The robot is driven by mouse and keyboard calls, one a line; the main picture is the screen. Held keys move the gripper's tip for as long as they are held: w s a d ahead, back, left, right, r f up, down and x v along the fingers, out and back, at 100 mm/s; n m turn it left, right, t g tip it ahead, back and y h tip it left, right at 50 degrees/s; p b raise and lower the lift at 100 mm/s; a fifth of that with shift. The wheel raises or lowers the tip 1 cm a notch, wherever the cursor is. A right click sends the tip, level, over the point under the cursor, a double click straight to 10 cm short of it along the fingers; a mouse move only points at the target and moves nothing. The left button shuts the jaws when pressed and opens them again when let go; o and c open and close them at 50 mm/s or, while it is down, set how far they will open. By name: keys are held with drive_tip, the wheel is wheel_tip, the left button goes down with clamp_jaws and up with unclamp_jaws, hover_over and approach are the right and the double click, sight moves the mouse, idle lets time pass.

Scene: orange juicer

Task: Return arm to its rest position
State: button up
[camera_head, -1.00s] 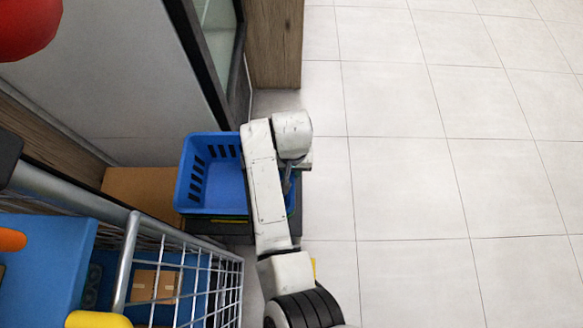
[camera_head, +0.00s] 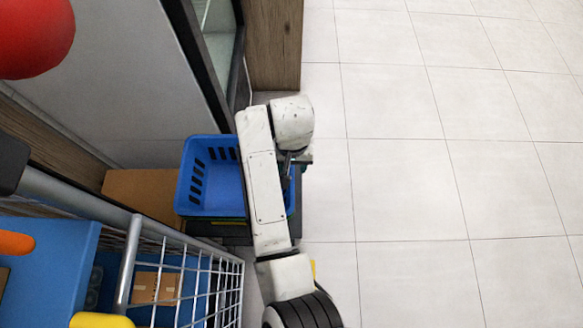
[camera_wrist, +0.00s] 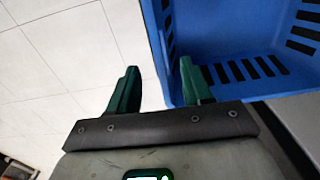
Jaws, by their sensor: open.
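In the wrist view my gripper (camera_wrist: 157,88) has two green fingers spread apart, with nothing between them. A blue basket (camera_wrist: 230,45) lies just beyond the right finger, and bare floor shows past the left one. In the head view the same blue basket (camera_head: 212,180) stands against the wall side, and its inside looks empty where I can see it. My white arm is folded across the basket's right side and hides part of it. My gripper is mostly hidden behind the arm in the head view.
A wire cart (camera_head: 190,285) with a cardboard box (camera_head: 155,287) stands at the lower left. A brown box (camera_head: 143,188) lies left of the basket. A wooden post (camera_head: 274,45) stands at the top. A red round thing (camera_head: 32,35) is at upper left. The tiled floor (camera_head: 430,180) is clear on the right.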

drive_tip(key=shift+r, duration=2.7)
drive_tip(key=s+d+f+m+t+h, duration=0.1)
drive_tip(key=s+d, duration=0.1)
drive_tip(key=d, duration=1.2)
drive_tip(key=s+d+t+h, duration=0.1)
drive_tip(key=s+d, duration=0.1)
drive_tip(key=d, duration=1.2)
drive_tip(key=s+d+f+g+y, duration=0.1)
drive_tip(key=s+f, duration=0.1)
drive_tip(key=s, duration=1.7)
drive_tip(key=shift+s+d+y, duration=0.15)
drive_tip(key=shift+s+y, duration=0.1)
drive_tip(key=shift+y, duration=0.15)
